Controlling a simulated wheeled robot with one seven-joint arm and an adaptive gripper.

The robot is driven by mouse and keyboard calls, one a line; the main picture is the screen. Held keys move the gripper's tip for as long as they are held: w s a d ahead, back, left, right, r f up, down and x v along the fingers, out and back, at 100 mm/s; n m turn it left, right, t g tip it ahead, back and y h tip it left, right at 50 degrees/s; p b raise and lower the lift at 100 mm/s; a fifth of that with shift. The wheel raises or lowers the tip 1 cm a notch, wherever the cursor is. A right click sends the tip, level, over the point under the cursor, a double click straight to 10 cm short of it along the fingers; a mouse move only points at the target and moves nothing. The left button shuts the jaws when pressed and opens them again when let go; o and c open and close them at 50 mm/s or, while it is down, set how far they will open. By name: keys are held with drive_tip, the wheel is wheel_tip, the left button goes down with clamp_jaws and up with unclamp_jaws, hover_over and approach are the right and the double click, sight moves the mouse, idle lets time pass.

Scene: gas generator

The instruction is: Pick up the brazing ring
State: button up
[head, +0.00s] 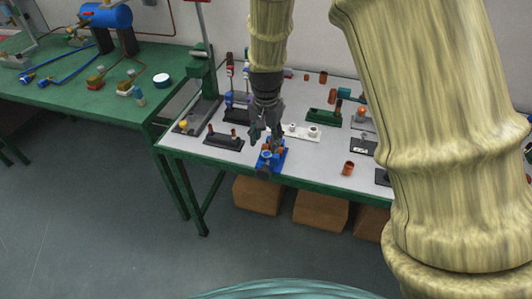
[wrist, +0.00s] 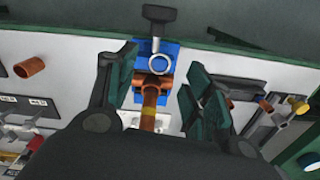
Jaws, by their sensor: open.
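My gripper (head: 266,137) points down at the front edge of the white-topped bench, over a small blue vise (head: 265,168). In the wrist view my gripper (wrist: 160,84) is open, with one dark green finger on each side of a copper fitting (wrist: 153,80) at the blue vise (wrist: 171,51). A copper tube runs from the fitting toward the camera. A pale grey ring-shaped part (wrist: 159,63) lies beyond the fitting. Nothing is held between the fingers.
A dark block with copper pieces (head: 223,141) stands left of the vise. A white holder (head: 301,132) and a green tray (head: 324,118) stand behind right. A loose copper piece (head: 348,168) stands to the right. A green press (head: 203,85) rises at the back left.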

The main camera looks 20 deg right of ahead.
sight(265, 152)
drive_tip(key=shift+a+f+p, duration=0.1)
drive_tip(key=shift+f+p, duration=0.75)
drive_tip(key=shift+f, duration=1.85)
drive_tip(key=shift+f, duration=0.1)
drive_tip(key=c, duration=0.6)
